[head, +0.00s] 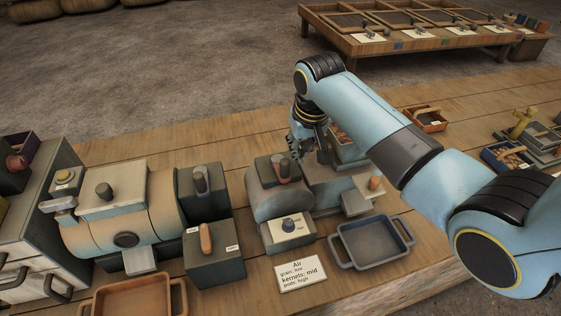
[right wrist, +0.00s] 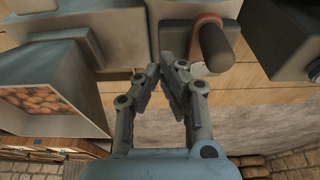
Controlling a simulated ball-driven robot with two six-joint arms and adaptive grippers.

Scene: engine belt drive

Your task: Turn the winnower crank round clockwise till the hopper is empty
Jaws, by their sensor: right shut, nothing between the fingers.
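The winnower (head: 265,201) is a grey and pale-blue machine in the middle of the bench. Its crank (head: 280,166) has a reddish arm and a dark handle on the upper side; in the right wrist view the crank (right wrist: 218,48) is just right of my fingertips. The hopper (right wrist: 62,98) holds many brown kernels in the right wrist view; in the head view my arm partly hides it. My right gripper (head: 311,153) is shut and empty beside the crank, apparently apart from it; its fingers also show in the right wrist view (right wrist: 167,70). My left gripper is out of view.
A blue-grey tray (head: 372,244) stands at the winnower's lower right. Another machine (head: 122,215) stands on the left. Clear planks (head: 215,135) lie behind the machines.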

